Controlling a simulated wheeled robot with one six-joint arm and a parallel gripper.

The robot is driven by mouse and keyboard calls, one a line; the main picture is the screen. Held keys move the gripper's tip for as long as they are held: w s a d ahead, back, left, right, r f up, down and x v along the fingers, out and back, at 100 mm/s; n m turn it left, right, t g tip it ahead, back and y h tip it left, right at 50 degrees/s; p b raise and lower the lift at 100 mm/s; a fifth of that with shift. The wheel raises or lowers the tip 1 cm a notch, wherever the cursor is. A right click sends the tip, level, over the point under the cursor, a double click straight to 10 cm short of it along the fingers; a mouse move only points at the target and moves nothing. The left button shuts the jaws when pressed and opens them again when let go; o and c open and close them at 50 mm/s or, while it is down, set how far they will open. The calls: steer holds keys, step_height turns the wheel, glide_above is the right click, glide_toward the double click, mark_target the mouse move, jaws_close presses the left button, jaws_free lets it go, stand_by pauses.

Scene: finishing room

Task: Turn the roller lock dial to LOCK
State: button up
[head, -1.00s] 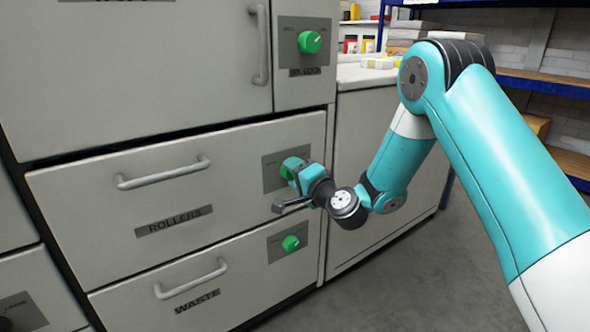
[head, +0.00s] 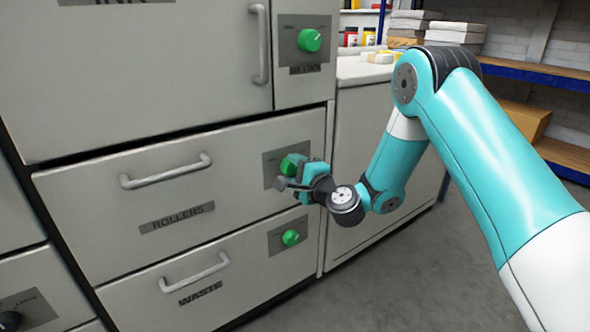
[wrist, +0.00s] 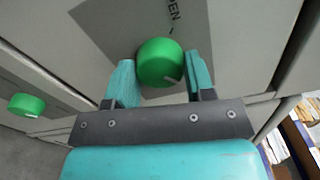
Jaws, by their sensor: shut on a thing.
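The ROLLERS drawer (head: 105,207) is closed, with its label and bar handle facing me. Its green lock dial (head: 289,164) sits on a grey plate at the drawer's right end, partly covered by my gripper (head: 296,174). In the wrist view the round green dial (wrist: 160,62) lies between the two teal fingers of my gripper (wrist: 160,76), which is shut on it. A short pale mark shows near the dial's lower right edge. Plate letters that look like the end of "OPEN" run beside it; a LOCK label is not visible.
The WASTE drawer (head: 130,297) below has its own green dial (head: 290,238). Above, a cabinet door has a bar handle (head: 260,45) beside another green dial (head: 310,40). A pale counter (head: 365,72) and shelves (head: 550,75) stand to the right. Grey floor (head: 400,290) is clear in front.

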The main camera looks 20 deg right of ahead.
steer(key=o, duration=0.9)
steer(key=shift+s+d+f+b, duration=0.15)
steer(key=shift+s+f+b, duration=0.15)
steer(key=shift+b, duration=0.5)
steer(key=shift+r+b+v, duration=0.15)
steer(key=shift+b+v, duration=4.05)
steer(key=shift+b, duration=1.2)
steer(key=shift+r+b+v, duration=0.15)
steer(key=shift+b+v, duration=4.05)
steer(key=shift+b, duration=1.2)
steer(key=shift+r, duration=0.1)
